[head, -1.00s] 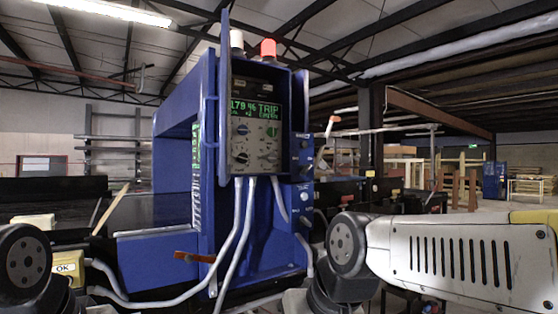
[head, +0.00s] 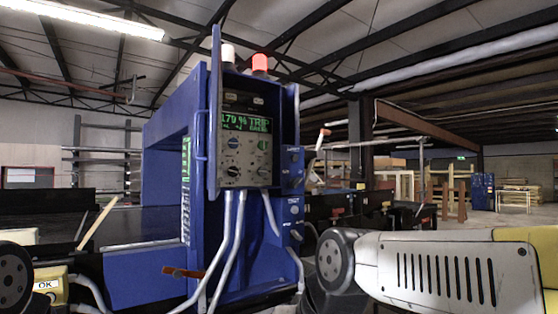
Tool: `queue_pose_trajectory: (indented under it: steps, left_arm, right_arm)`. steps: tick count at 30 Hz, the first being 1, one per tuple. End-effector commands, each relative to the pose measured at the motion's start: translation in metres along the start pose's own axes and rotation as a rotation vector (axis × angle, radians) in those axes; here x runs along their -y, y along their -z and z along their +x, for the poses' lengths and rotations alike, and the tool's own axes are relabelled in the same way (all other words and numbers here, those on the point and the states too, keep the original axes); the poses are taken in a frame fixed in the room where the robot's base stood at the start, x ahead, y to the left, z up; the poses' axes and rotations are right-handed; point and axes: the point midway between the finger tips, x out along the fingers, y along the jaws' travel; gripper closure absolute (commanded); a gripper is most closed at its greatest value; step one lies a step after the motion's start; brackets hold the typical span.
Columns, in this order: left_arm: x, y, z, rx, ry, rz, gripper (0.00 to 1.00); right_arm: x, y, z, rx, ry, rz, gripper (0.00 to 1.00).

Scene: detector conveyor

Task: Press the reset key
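The blue detector housing (head: 163,275) stands in the middle of the head view. Its grey control panel (head: 246,96) has a green-lit display (head: 245,123) reading about "179 % TRIP", with a second line too small to read surely. Knobs and a green-marked switch (head: 263,144) sit below it. Small labelled controls (head: 294,156) are on the housing's right side. I cannot tell which control is the reset key. Both my arms show only as links at the lower left and lower right. Neither gripper is in view, and no arm touches the panel.
A white lamp (head: 228,54) and a red lamp (head: 260,63) top the housing. Grey cables (head: 231,240) hang from the panel. A red-orange handle (head: 183,273) sticks out low in front. Wooden frames (head: 405,184) stand far right.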

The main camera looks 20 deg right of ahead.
Motion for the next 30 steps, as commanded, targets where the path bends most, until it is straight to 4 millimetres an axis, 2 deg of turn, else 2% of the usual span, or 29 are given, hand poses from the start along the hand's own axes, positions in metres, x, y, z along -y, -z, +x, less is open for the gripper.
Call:
queue_pose_trajectory:
  steps: [1,8,30]
  left_arm:
    - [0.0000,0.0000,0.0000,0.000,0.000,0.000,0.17]
    - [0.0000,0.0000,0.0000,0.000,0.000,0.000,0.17]
    - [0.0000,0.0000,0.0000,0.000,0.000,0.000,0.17]
  right_arm:
    - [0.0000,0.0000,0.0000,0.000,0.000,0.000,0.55]
    - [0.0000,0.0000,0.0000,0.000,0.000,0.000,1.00]
    - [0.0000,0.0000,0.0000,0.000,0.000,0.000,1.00]
